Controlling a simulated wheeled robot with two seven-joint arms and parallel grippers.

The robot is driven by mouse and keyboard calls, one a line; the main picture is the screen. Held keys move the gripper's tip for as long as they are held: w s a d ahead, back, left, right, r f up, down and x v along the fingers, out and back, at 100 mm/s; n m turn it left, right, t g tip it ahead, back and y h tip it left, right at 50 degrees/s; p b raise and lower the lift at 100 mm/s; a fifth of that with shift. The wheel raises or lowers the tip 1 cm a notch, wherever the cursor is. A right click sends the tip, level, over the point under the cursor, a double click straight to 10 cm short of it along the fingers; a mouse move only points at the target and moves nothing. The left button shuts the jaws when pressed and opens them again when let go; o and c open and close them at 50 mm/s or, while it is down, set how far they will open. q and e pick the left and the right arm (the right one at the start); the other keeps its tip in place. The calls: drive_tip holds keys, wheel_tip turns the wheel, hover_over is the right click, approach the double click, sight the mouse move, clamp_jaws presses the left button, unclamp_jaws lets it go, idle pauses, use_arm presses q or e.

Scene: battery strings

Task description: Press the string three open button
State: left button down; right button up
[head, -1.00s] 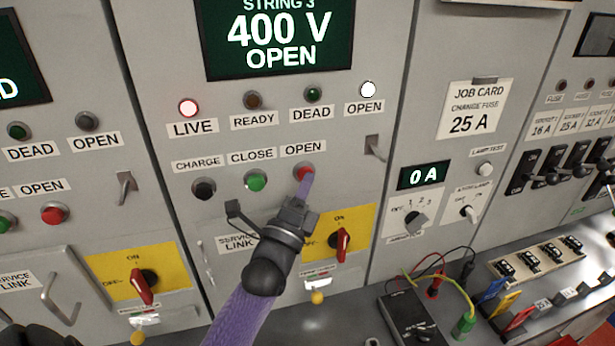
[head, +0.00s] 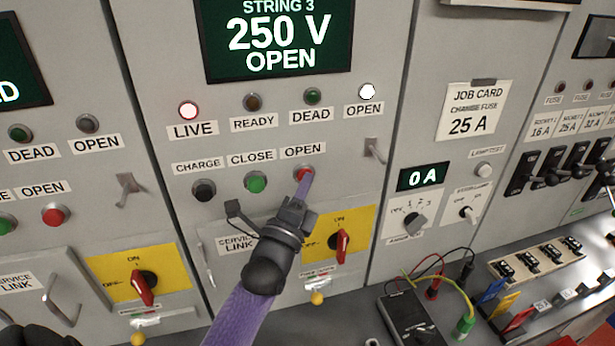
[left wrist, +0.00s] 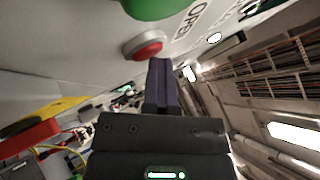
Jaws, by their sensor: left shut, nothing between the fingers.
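The red string three OPEN button (head: 302,174) sits on the middle panel under its OPEN label. It also shows in the left wrist view (left wrist: 143,46). My left gripper (head: 306,181) is shut and empty, its fingertips at the button in the head view. In the left wrist view the fingertips lie at the button's lower edge; I cannot tell whether they touch it. The string 3 display (head: 279,40) reads 250 V OPEN. The red LIVE lamp (head: 188,110) and the white OPEN lamp (head: 367,92) are lit.
The green CLOSE button (head: 255,182) and black CHARGE button (head: 204,189) are left of the OPEN button. A red rotary switch (head: 342,245) is below it. A meter (head: 412,318) with leads lies on the bench at the lower right.

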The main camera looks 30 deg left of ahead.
use_arm(q)
drive_tip(key=s+d+p, duration=0.2)
drive_tip(key=s+d, duration=0.2)
drive_tip(key=shift+d+f+p, duration=0.1)
drive_tip(key=shift+d+p, duration=0.1)
drive_tip(key=shift+p, duration=0.15)
idle(0.6)
